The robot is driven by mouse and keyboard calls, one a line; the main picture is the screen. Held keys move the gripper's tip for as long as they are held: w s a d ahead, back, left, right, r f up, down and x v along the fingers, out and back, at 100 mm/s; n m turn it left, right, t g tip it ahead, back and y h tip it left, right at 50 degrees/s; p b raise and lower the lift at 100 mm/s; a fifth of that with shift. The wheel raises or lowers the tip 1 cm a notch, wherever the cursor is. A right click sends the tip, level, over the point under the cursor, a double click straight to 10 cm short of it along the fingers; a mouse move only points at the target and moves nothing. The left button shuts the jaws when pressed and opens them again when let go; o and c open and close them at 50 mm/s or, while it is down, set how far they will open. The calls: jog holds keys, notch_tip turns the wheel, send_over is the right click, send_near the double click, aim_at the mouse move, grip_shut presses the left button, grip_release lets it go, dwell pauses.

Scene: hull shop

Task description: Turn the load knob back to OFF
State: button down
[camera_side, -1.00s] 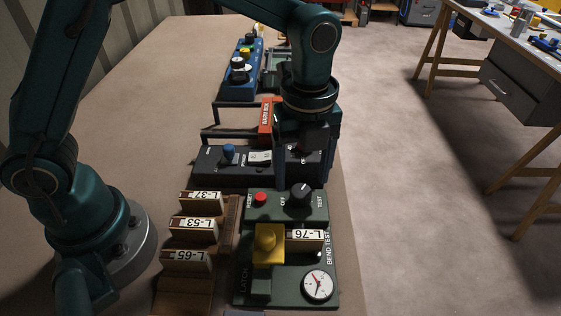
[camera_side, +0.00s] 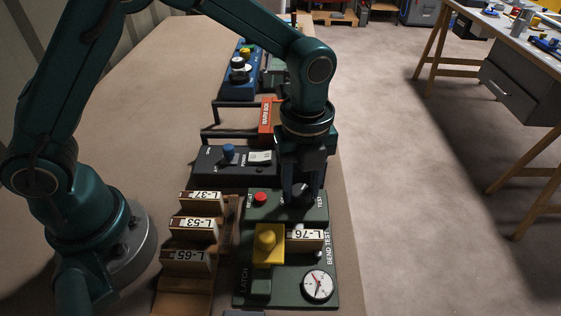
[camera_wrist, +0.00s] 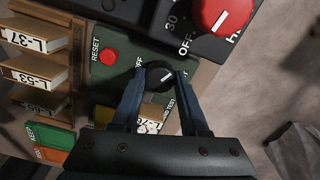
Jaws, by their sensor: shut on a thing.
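The load knob (camera_wrist: 158,73) is round and black with a white pointer line, on the green bend-test station (camera_side: 322,262). In the wrist view its OFF label is at the upper left, and the line points away from that label. My gripper (camera_wrist: 160,80) has one finger on each side of the knob and is shut on it.
A red button (camera_side: 261,197) labelled RESET sits left of the knob. A yellow latch block (camera_side: 268,244), the L-76 sample (camera_side: 305,236) and a dial gauge (camera_side: 318,285) stand nearer the camera. A dark power unit (camera_side: 210,164) lies just behind, with a red knob (camera_wrist: 212,12).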

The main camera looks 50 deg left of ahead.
jog(key=shift+n, duration=0.3)
jog(key=n, duration=1.1)
jog(key=shift+d+n, duration=0.1)
jog(key=shift+n, duration=0.3)
jog(key=n, duration=1.1)
jog(key=shift+n, duration=0.3)
jog(key=shift+c, duration=2.1)
grip_release()
